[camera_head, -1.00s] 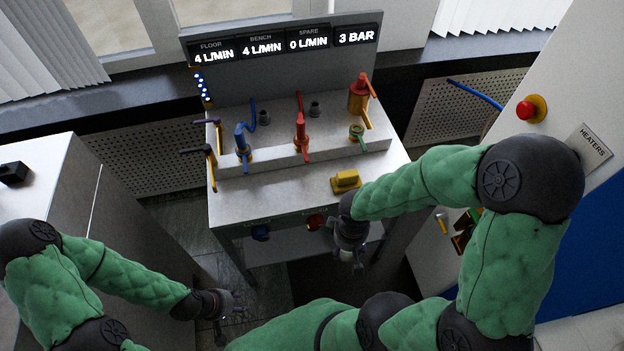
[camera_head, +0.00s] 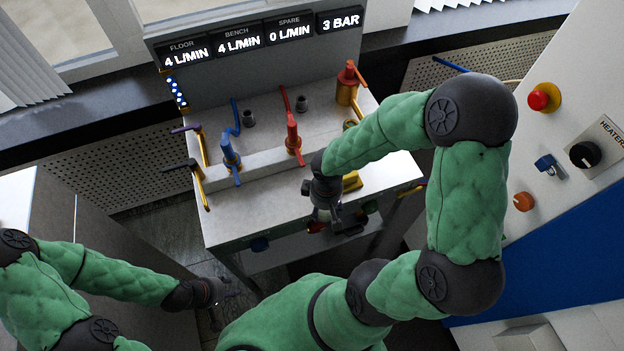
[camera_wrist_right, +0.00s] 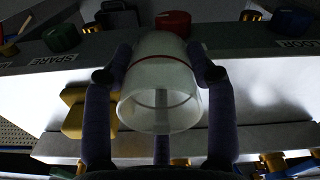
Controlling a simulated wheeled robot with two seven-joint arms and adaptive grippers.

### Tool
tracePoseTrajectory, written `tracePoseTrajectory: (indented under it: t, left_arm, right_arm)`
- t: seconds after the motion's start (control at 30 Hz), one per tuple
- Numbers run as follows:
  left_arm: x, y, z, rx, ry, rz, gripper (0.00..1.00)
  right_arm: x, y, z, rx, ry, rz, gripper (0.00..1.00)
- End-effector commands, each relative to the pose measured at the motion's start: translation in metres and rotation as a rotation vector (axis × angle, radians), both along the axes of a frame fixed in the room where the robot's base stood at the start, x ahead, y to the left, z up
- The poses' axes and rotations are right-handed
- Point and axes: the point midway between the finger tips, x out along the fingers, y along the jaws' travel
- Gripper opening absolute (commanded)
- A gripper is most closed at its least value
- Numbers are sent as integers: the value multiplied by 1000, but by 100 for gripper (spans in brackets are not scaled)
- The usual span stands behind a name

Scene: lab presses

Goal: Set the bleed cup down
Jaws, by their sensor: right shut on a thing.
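The bleed cup (camera_wrist_right: 160,90) is a translucent cup with a red line around it, in the right wrist view. My right gripper (camera_wrist_right: 160,78) is shut on it, with one dark finger on each side. In the head view my right gripper (camera_head: 326,212) is at the front edge of the white bench (camera_head: 235,222), beside a yellow block (camera_head: 351,181). The cup is hard to make out there. My left gripper (camera_head: 216,306) is low on the left, away from the bench; its fingers are too small and dark to read.
Blue (camera_head: 230,155) and red (camera_head: 293,135) valves stand at the back of the bench. Front knobs include a blue one (camera_head: 260,244) and a red one (camera_head: 316,227). A heaters panel (camera_head: 560,130) stands at right. The bench top left of my right gripper is clear.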

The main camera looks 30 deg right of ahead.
Motion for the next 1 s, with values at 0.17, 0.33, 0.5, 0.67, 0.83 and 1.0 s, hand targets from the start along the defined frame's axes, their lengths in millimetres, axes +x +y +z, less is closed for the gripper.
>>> tracePoseTrajectory:
  t: [0.17, 0.33, 0.5, 0.67, 0.83, 1.0]
  left_arm:
    - [0, 0, -4, 0, 0, 0, 40]
    - [0, 0, -6, 0, 0, 0, 40]
    - [0, 0, -6, 0, 0, 0, 40]
    - [0, 0, -10, 0, -1, 0, 40]
    - [0, 0, -18, 0, -1, 0, 40]
    - [0, 0, -18, 0, 0, 0, 40]
  right_arm:
    - [37, -8, -1, 0, -1, 0, 24]
    - [56, -13, -1, 0, 1, 1, 24]
    - [64, -15, 0, 0, 0, 0, 24]
    - [83, -20, -1, -1, 0, 0, 24]
    - [98, -23, -7, 0, 1, 0, 24]
    - [98, -23, -6, 0, 0, 0, 24]
